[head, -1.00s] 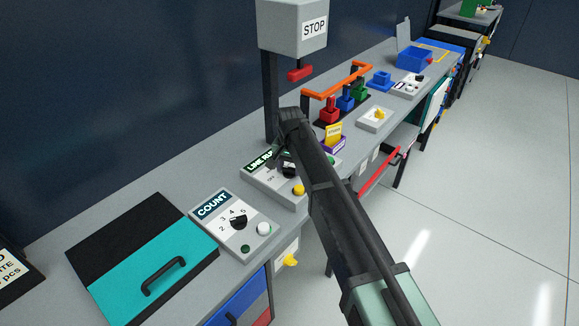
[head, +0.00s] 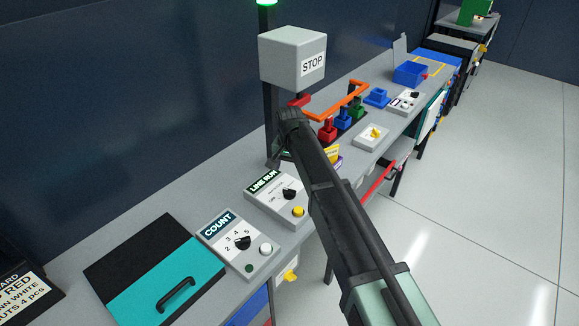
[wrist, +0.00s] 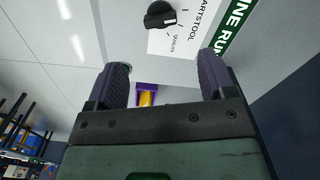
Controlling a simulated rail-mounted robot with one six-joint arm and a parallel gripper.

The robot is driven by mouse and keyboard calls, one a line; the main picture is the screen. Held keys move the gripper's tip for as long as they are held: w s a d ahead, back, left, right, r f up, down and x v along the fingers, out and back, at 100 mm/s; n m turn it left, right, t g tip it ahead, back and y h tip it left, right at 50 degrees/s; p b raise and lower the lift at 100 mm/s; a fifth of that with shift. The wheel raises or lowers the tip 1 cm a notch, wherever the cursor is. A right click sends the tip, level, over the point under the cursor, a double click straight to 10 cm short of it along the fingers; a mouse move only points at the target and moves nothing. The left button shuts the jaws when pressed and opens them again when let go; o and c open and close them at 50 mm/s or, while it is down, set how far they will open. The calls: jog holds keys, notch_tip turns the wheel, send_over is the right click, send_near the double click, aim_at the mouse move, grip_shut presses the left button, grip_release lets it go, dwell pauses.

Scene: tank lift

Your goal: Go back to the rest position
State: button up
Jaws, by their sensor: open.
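My gripper (wrist: 162,72) is open, with nothing between its two dark fingers in the wrist view. In the head view my dark arm reaches up from the bottom right, and its end is over the bench just behind the LINE RUN panel (head: 262,188). The fingertips are mostly hidden there. The LINE RUN panel has a black knob (head: 289,194) and a yellow button (head: 298,211). The knob also shows in the wrist view (wrist: 160,14), beyond the fingertips and apart from them.
The STOP box (head: 290,58) hangs on a dark post close behind my arm's end. An orange rail (head: 338,101) and red, blue and green parts stand farther along the bench. The COUNT panel (head: 220,227) and a teal lid (head: 160,288) are at the left front. Open floor lies right.

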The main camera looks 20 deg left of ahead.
jog(key=shift+r, duration=0.35)
jog(key=s+d+f+b, duration=0.1)
jog(key=s+d, duration=0.6)
jog(key=d, duration=0.6)
jog(key=s+d+f+b, duration=0.1)
jog(key=s+d, duration=0.6)
jog(key=d, duration=0.7)
jog(key=s+d+f+b, duration=0.1)
jog(key=s+d, duration=0.6)
jog(key=d, duration=0.7)
jog(key=shift+s+d+f+b, duration=0.15)
jog(key=shift+s+f+b, duration=0.15)
jog(key=shift+b, duration=0.1)
jog(key=shift+c, duration=0.2)
